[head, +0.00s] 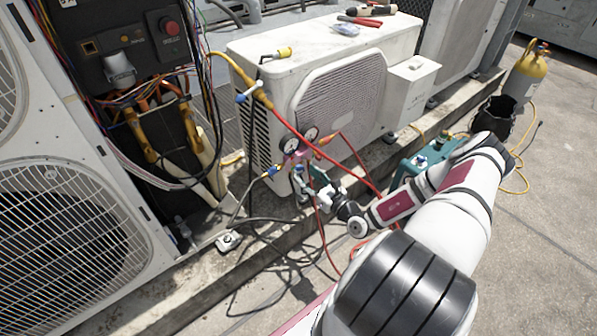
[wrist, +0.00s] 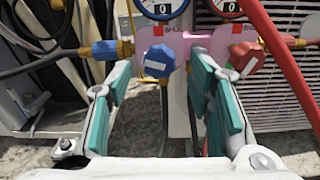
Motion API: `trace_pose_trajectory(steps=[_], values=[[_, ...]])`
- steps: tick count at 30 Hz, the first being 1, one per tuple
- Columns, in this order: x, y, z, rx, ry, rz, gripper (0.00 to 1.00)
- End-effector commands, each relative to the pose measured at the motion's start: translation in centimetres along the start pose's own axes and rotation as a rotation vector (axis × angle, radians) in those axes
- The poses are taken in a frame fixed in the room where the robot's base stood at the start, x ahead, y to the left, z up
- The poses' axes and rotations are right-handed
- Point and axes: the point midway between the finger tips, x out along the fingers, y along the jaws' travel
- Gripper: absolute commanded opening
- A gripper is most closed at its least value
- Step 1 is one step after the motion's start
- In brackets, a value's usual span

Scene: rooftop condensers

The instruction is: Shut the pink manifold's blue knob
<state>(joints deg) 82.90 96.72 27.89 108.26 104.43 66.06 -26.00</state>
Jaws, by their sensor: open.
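The pink manifold (head: 296,158) hangs against the front of the middle condenser, with two round gauges (head: 311,134) above it. In the wrist view the pink manifold (wrist: 202,42) spans the upper part. Its blue knob (wrist: 159,61) faces me, left of its red knob (wrist: 247,58). My gripper (wrist: 162,92) is open, with teal finger pads on either side of the view. The blue knob appears between the fingers, a little beyond their tips; I see no contact. In the head view my gripper (head: 308,182) is just below the manifold.
A red hose (wrist: 268,45) hangs close to the right finger, and a blue fitting (wrist: 104,49) is by the left finger. The white condenser (head: 255,115) stands behind.

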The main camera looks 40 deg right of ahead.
Motion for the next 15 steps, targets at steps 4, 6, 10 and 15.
trace_pose_trajectory(steps=[4, 6, 10, 15], values=[[2.4, 0.1, -0.1, 0.0, -0.001, 0.001, 0.47], [3.2, 0.0, -0.1, 0.0, -0.001, 0.0, 0.47], [4.2, 0.0, -0.1, 0.0, 0.0, 0.001, 0.47], [4.5, 0.0, 0.0, 0.001, 0.0, 0.0, 0.47]])
